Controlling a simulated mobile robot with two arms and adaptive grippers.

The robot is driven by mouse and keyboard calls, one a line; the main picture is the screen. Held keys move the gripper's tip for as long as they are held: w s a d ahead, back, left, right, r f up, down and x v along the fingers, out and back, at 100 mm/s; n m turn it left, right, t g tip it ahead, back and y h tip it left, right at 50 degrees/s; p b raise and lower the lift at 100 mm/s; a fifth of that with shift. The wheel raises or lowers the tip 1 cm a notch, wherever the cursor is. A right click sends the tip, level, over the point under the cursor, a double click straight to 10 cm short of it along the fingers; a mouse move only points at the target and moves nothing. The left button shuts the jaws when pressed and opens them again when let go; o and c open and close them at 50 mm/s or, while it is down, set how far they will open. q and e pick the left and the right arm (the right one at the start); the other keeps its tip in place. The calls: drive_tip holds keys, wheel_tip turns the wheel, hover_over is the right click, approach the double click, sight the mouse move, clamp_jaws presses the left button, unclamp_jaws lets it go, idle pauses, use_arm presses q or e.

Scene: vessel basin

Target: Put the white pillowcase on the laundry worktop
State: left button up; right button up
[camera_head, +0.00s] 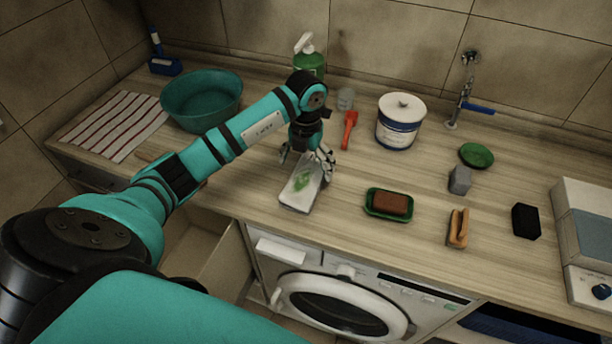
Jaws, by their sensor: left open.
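A small white rectangular item with a green print (302,190) lies on the wooden laundry worktop (350,187) near its front edge. I cannot tell whether it is the white pillowcase; no other plain white cloth shows. My left gripper (306,160) points down over the far end of this item, its fingers spread and open. I cannot tell whether the fingers touch it. My right gripper is not in view.
A teal basin (202,97) and red-striped cloth (114,124) are left. A green pump bottle (309,64), red brush (349,130) and white tub (399,127) stand behind. A green soap dish (373,208) and wooden peg (458,229) are right. The washing machine (420,312) is below.

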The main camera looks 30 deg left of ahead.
sight(306, 174)
use_arm(q)
wheel_tip(306, 174, up, 8)
drive_tip(key=b, duration=0.2)
drive_tip(key=shift+f, duration=0.15)
drive_tip(key=shift+d, duration=0.1)
